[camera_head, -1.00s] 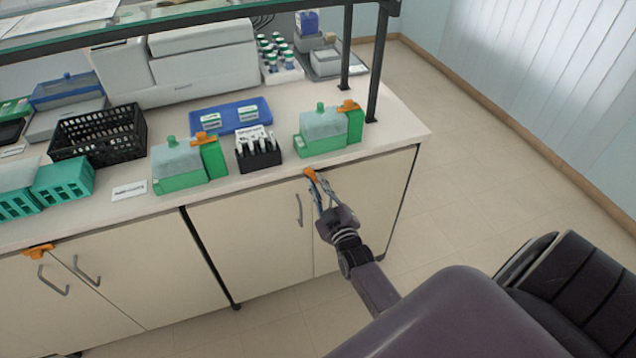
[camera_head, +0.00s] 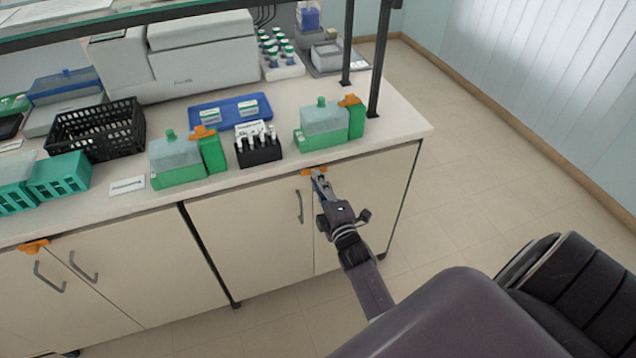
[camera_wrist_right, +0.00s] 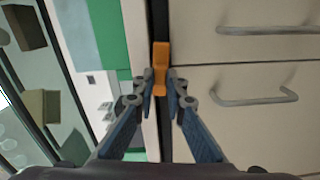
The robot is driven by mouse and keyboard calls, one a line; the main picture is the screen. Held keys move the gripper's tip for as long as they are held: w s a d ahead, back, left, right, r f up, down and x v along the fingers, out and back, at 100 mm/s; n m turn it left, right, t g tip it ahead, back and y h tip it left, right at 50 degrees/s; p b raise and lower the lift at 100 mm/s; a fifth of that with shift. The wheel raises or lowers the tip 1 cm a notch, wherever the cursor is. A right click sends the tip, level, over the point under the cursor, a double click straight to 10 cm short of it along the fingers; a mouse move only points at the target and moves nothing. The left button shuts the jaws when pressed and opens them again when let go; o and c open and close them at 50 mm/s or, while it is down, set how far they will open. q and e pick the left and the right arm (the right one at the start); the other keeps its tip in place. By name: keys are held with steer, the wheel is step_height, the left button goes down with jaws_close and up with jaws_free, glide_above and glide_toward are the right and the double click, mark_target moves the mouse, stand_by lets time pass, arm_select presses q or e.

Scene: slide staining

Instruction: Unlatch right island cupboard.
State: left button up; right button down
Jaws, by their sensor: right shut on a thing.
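The right island cupboard has two cream doors (camera_head: 255,225) with an orange latch (camera_head: 313,171) at the top of their seam, just under the counter edge. The latch lies lengthwise along that edge, and both doors are closed. My right gripper (camera_head: 320,178) is at the latch. In the right wrist view, my right gripper's fingertips (camera_wrist_right: 161,92) are on either side of the orange latch (camera_wrist_right: 161,58), shut on its near part. The fingers partly hide the latch in the head view. My left gripper is not in view.
A grey door handle (camera_head: 299,206) is left of the gripper. Another orange latch (camera_head: 33,246) is on the left cupboard. Green-based containers (camera_head: 324,130) and a black tube rack (camera_head: 258,152) stand on the counter above. Floor to the right (camera_head: 470,190) is clear.

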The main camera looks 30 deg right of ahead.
steer(key=shift+f+n, duration=0.1)
steer(key=shift+n, duration=0.5)
steer(key=c, duration=2)
jaws_free()
steer(key=shift+o, duration=0.2)
steer(key=shift+s, duration=0.1)
steer(key=v, duration=1.2)
